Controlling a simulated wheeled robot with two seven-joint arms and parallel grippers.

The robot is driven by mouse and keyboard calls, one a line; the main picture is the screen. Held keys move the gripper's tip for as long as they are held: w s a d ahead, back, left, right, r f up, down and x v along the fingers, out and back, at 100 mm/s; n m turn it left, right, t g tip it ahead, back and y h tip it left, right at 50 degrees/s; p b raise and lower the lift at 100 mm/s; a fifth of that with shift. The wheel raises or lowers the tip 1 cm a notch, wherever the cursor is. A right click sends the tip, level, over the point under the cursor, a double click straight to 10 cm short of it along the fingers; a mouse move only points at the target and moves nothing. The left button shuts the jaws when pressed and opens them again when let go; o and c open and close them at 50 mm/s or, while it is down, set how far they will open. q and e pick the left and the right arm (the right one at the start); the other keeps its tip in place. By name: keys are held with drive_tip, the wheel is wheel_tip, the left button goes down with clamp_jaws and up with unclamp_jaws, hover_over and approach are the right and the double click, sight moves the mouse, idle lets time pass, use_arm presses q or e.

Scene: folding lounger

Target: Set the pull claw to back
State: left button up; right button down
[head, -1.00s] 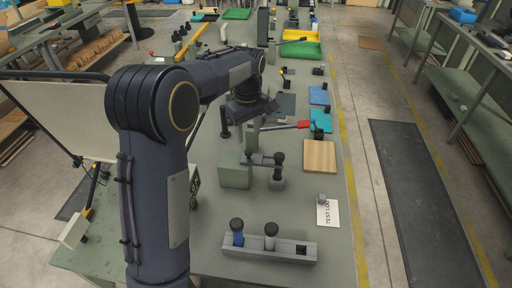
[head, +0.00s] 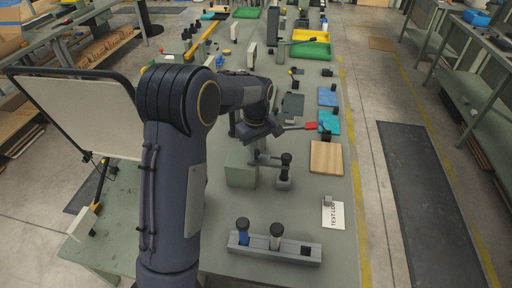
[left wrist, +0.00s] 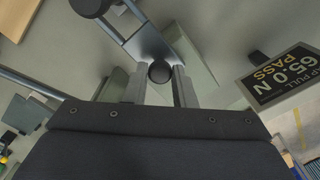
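A small grey fixture (head: 283,183) with a bar and a black knob (head: 286,159) stands on the bench beside a green block (head: 240,170). I take this to be the pull claw, but no label shows. My left gripper (head: 259,146) is over the left end of its bar and hides that end. In the left wrist view, the two fingers of my left gripper (left wrist: 160,86) are apart. A round black knob (left wrist: 160,72) shows between their tips; I cannot tell whether they touch it. Another black knob (left wrist: 90,5) is at the top. My right gripper is not in view.
A display (left wrist: 280,75) reading "65.0 N PASS" is beside the gripper. A grey rack (head: 273,250) with a blue and a white black-capped handle stands in front. A wooden board (head: 326,157) and a test log card (head: 334,216) lie to the right.

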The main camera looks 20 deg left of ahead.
use_arm(q)
clamp_jaws()
drive_tip(key=a, duration=0.2)
drive_tip(key=s+a, duration=0.1)
drive_tip(key=a, duration=0.2)
drive_tip(key=shift+s+a, duration=0.15)
drive_tip(key=shift+s, duration=0.05)
drive_tip(key=o, duration=0.6)
unclamp_jaws()
drive_tip(key=shift+a, duration=0.1)
drive_tip(key=shift+r, duration=0.25)
wheel_tip(320, 180, up, 7)
drive_tip(key=shift+r+b, duration=0.2)
drive_tip(key=shift+b, duration=0.35)
